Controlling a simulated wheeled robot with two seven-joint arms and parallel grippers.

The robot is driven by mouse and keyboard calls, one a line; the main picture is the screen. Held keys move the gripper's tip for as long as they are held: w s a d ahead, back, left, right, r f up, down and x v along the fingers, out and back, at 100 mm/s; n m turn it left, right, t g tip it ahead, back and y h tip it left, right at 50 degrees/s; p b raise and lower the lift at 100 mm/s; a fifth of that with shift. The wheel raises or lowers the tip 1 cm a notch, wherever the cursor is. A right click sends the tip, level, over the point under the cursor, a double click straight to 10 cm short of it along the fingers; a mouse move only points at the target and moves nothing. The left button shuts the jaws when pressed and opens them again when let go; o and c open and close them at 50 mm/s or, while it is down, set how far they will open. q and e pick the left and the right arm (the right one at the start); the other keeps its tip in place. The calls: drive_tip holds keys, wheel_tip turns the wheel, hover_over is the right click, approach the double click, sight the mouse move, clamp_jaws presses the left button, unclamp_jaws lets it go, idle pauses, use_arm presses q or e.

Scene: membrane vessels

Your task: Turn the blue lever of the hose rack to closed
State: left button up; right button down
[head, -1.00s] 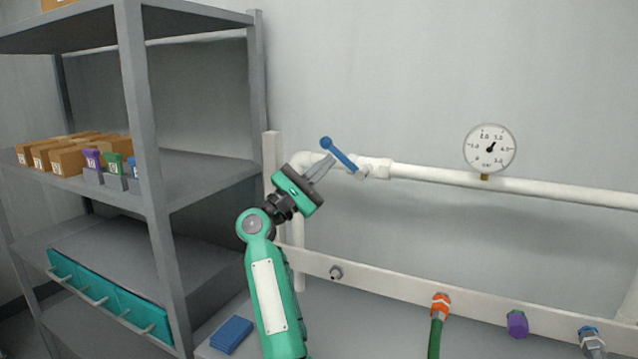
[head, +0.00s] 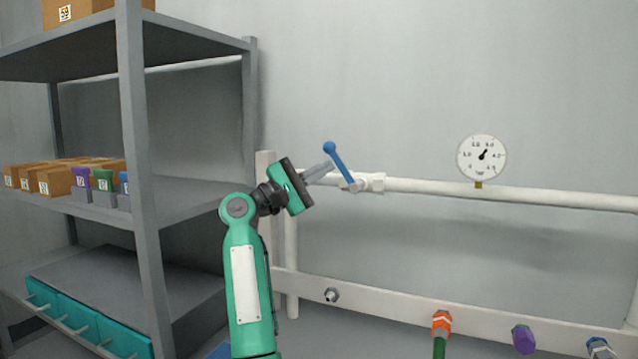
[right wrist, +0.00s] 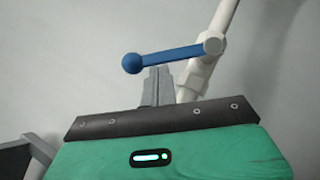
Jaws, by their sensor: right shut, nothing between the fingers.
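The blue lever (head: 341,165) sits on a valve at the left end of the white pipe. It slants up and to the left from its pivot to a round knob. My right gripper (head: 328,166) is shut and empty, its fingertips at the left side of the lever, touching it or very close. In the right wrist view the lever (right wrist: 170,57) lies across just beyond the fingertips (right wrist: 158,72); contact cannot be told for certain. My left gripper is not in view.
The white pipe (head: 420,187) runs right to a round gauge (head: 482,157). Below it, a pale rail (head: 390,305) carries several fittings, including an orange one (head: 442,322) and a purple one (head: 523,339). A grey shelf (head: 140,150) with boxes stands at the left.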

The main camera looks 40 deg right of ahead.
sight(336, 155)
drive_tip(key=m+y+b, duration=0.1)
drive_tip(key=s+r+m+y, duration=0.1)
drive_tip(key=m+b, duration=0.1)
drive_tip(key=shift+s+d+r+g+y+b, duration=0.15)
drive_tip(key=shift+d+r+g+y+b, duration=0.15)
drive_tip(key=shift+r+y, duration=0.1)
drive_tip(key=shift+s+r+m+y, duration=0.3)
drive_tip(key=shift+r+m+y, duration=0.1)
drive_tip(key=shift+m, duration=0.3)
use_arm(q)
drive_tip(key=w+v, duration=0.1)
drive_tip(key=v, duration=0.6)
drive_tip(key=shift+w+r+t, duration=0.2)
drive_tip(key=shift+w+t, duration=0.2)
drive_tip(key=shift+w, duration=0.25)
use_arm(e)
drive_tip(key=shift+s+d+r+m+y, duration=0.2)
drive_tip(key=shift+s+m+y, duration=0.1)
drive_tip(key=shift+m+y, duration=0.1)
drive_tip(key=shift+s+d+r+m+y, duration=0.1)
drive_tip(key=shift+s+r+m+y, duration=0.05)
drive_tip(key=shift+s+m+y, duration=0.2)
use_arm(q)
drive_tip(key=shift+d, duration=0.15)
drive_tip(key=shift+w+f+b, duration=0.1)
drive_tip(key=shift+b, duration=0.2)
